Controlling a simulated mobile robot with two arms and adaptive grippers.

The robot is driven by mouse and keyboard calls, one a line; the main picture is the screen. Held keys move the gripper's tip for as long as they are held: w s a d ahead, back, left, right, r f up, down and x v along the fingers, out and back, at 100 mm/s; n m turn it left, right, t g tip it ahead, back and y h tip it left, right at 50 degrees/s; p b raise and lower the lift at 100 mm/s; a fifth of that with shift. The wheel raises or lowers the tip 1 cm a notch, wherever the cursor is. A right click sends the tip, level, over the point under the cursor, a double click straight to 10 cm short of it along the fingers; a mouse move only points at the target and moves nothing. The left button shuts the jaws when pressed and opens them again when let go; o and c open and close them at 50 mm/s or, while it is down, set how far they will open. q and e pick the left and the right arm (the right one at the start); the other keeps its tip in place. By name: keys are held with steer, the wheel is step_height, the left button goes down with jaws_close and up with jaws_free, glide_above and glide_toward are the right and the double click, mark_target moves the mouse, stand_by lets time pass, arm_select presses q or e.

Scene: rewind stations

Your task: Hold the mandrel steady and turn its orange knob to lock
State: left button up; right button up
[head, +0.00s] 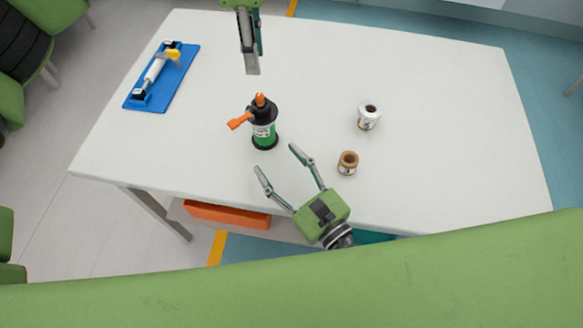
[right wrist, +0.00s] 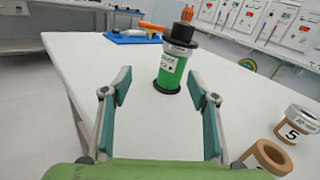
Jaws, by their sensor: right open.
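An upright green and black cylinder with a label, which I take for the mandrel (head: 264,128), stands on the white table; it also shows in the right wrist view (right wrist: 172,72). An orange knob (head: 260,99) tops it, and an orange lever (head: 239,121) sticks out to the left. My right gripper (head: 276,159) is open and empty, just in front of the mandrel and apart from it. In the right wrist view the mandrel stands beyond the fingertips. My left gripper (head: 251,70) hangs behind the mandrel, apart from it, seen edge-on, so its opening cannot be judged.
A brown ring-shaped core (head: 348,162) and a white labelled roll (head: 368,117) stand to the right of the mandrel. A blue board (head: 183,73) with a white roller and yellow knob lies at the back left. The table's (head: 450,110) right side is clear.

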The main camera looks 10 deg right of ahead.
mark_target(268, 134)
steer(key=d+m+h, duration=0.1)
steer(key=d+f+m, duration=0.1)
steer(key=shift+s+f+m+t+h, duration=0.15)
steer(key=shift+s+m+t+h, duration=0.15)
steer(key=shift+h, duration=0.1)
steer(key=shift+w+d+f, duration=0.1)
steer(key=shift+w, duration=0.05)
steer(key=x, duration=1.3)
steer(key=shift+w, duration=0.25)
